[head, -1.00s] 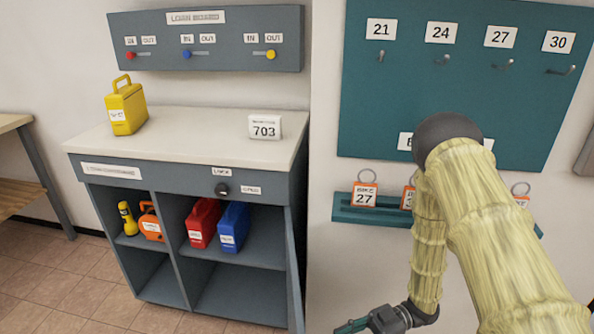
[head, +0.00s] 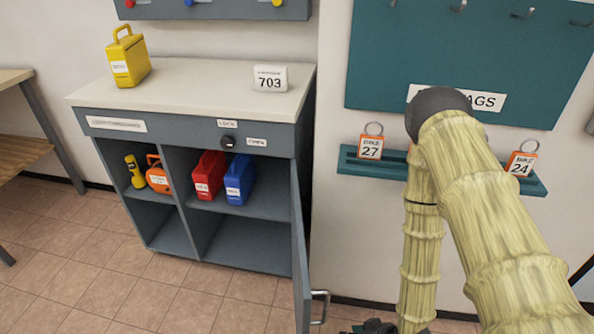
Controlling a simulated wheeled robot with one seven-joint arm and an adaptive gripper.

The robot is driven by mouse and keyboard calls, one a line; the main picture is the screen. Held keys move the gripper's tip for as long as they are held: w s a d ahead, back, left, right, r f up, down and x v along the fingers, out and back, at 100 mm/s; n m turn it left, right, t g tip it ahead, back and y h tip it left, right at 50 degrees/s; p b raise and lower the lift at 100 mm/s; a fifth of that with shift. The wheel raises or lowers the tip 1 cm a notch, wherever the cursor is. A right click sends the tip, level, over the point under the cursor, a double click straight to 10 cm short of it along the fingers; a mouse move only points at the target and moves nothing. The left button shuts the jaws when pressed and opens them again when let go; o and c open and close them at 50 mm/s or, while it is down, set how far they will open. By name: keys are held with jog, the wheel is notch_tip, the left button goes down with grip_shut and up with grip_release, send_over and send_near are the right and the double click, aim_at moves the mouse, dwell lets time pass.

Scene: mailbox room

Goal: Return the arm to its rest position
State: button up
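My arm (head: 490,200), in a pale yellow ribbed sleeve with a dark rounded elbow, stands raised at the right of the head view. Its forearm hangs down in front of the wall below the teal tag board. My gripper (head: 372,326) is only just in view at the bottom edge, mostly cut off, left of the forearm's lower end. I cannot see its fingertips or whether it holds anything.
The cabinet (head: 190,124) stands at the left, its door (head: 300,250) open towards me. A yellow case (head: 128,60) and a 703 sign (head: 270,78) are on top. Bike tags 27 (head: 370,148) and 24 (head: 520,164) sit on the teal ledge (head: 350,163). Floor before the cabinet is clear.

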jog(key=s+d+f+m+g+h, duration=0.1)
jog(key=s+d+m+g+h, duration=0.15)
jog(key=s, duration=0.55)
jog(key=s+d+m+g+h, duration=0.2)
jog(key=s+d+m+h, duration=0.15)
jog(key=s, duration=0.45)
notch_tip(320, 180, up, 15)
jog(key=p, duration=1.5)
jog(key=shift+d+r+n+y, duration=0.15)
jog(key=shift+d+n+y, duration=0.15)
jog(key=shift+y, duration=0.1)
jog(key=shift+s, duration=0.1)
